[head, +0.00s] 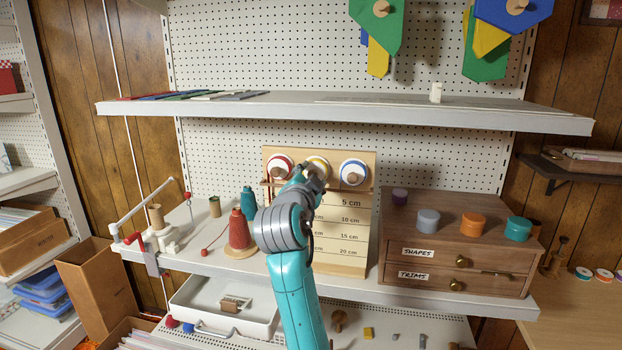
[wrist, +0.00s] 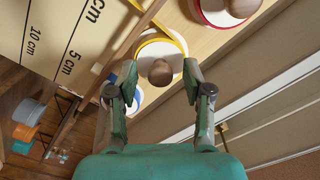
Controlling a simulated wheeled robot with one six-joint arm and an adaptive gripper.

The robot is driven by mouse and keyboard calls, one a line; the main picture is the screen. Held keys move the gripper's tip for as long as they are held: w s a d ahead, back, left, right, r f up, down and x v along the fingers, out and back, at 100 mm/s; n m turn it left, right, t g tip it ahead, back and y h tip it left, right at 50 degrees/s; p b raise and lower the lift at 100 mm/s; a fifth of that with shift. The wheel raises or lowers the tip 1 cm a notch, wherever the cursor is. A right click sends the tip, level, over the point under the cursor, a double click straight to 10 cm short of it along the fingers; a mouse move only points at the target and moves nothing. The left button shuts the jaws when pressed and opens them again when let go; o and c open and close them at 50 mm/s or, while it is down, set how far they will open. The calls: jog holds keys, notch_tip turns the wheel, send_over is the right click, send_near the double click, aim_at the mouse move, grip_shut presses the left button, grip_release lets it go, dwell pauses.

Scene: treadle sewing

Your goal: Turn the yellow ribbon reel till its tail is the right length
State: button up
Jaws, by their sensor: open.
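The yellow ribbon reel (head: 317,161) is the middle of three on a wooden stand, partly behind my gripper (head: 313,172). In the wrist view the yellow reel (wrist: 152,51) has a white face and a round wooden knob (wrist: 160,73). My gripper (wrist: 160,68) is open, with one finger on each side of the knob; I cannot tell whether either touches it. The length board (head: 347,228) below is marked 5, 10, 15 and 20 cm. My arm covers its left part in the head view. The ribbon tail's end is not clearly visible.
The red reel (head: 279,167) and blue reel (head: 354,172) flank the yellow one closely. A teal spool (head: 248,203) and red thread cone (head: 238,230) stand left of the board. A wooden drawer box (head: 455,245) stands right. A shelf (head: 350,113) overhangs the stand.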

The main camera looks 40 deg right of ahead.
jog(key=v, duration=1.2)
jog(key=shift+f, duration=0.1)
